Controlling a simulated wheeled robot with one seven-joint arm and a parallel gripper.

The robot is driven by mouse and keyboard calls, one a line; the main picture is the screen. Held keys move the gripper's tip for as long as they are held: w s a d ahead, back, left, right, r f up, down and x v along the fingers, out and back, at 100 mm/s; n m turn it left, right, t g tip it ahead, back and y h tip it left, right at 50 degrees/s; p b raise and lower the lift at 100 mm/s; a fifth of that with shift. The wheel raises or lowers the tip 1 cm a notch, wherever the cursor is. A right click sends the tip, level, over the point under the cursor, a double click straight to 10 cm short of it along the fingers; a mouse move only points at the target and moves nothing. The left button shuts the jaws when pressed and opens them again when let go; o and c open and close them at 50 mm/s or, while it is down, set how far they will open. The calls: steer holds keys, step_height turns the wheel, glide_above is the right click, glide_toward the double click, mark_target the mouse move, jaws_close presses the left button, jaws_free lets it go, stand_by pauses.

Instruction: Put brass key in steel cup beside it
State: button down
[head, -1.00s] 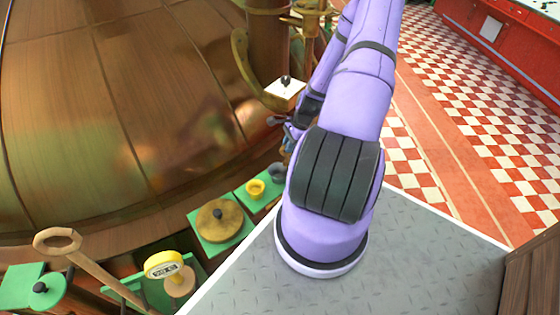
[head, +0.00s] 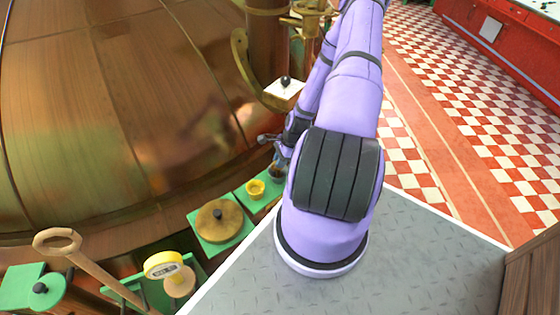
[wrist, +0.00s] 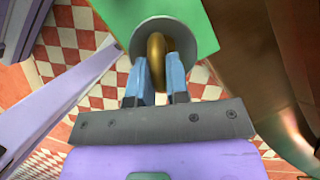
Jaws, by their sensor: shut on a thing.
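My gripper (wrist: 158,66) has blue fingers and is shut on the brass key (wrist: 156,42), of which a rounded gold part shows between the fingertips. Beyond the key is a round grey metal shape (wrist: 198,40), which looks like the steel cup. The key overlaps it in the wrist view; I cannot tell whether the key is inside it or only in front of it. The grey shape lies against a green surface (wrist: 165,10). In the head view my arm hides most of the gripper area, and I cannot make out key or cup there.
A big copper kettle (head: 110,110) fills the left. Along its foot are green ledges with a yellow cup-like piece (head: 255,188), a round brown disc (head: 217,220), a yellow gauge (head: 163,265) and a ring-ended lever (head: 58,242). Checkered floor (head: 480,120) lies open at right.

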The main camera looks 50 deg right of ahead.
steer(key=c, duration=1.1)
jaws_free()
steer(key=shift+f, duration=0.1)
steer(key=v, duration=0.7)
steer(key=shift+r, duration=0.35)
